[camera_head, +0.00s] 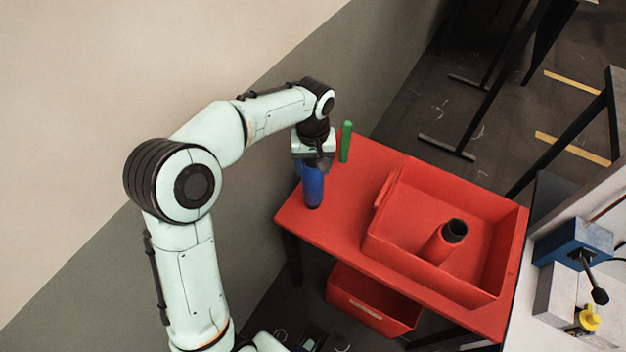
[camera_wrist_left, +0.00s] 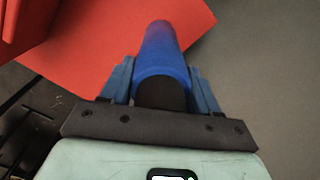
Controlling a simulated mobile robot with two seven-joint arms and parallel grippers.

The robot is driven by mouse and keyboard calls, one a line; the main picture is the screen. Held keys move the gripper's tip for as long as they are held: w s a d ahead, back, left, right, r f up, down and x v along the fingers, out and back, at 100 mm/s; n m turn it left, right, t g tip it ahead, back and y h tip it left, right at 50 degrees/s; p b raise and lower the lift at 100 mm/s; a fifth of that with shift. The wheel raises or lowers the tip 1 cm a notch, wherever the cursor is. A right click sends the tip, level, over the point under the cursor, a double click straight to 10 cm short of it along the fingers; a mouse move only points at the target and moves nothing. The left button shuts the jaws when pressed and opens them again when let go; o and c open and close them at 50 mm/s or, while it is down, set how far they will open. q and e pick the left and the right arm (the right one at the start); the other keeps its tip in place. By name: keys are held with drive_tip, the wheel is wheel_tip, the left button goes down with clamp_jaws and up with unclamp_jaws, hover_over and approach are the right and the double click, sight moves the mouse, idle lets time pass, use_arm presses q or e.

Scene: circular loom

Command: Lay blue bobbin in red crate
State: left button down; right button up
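The blue bobbin (camera_head: 313,188) is upright over the left end of the red table, its lower end dark. My left gripper (camera_head: 314,165) points down onto its upper part. In the left wrist view the bobbin (camera_wrist_left: 162,55) lies between the two blue fingers (camera_wrist_left: 162,82), which appear to press on both its sides. I cannot tell whether its base touches the table. The red crate (camera_head: 425,279) is on the right of the table, open at the top, with a red bobbin (camera_head: 440,245) with a dark end leaning inside. My right gripper is not in view.
A green bobbin (camera_head: 346,142) stands at the table's back edge, close to my left gripper. The red table (camera_head: 335,228) is bare between the blue bobbin and the crate. A second red bin (camera_head: 372,300) is below the table. A blue device (camera_head: 575,243) is at the far right.

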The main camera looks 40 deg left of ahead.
use_arm(q)
drive_tip(key=shift+r, duration=0.15)
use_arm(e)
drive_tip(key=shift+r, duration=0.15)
use_arm(q)
drive_tip(key=shift+r+p, duration=0.75)
drive_tip(key=shift+r, duration=0.05)
wheel_tip(320, 180, up, 8)
drive_tip(key=p, duration=0.5)
drive_tip(key=shift+r+p, duration=0.2)
drive_tip(key=shift+p, duration=0.1)
wheel_tip(320, 180, up, 9)
drive_tip(key=p, duration=0.3)
drive_tip(key=shift+p, duration=0.3)
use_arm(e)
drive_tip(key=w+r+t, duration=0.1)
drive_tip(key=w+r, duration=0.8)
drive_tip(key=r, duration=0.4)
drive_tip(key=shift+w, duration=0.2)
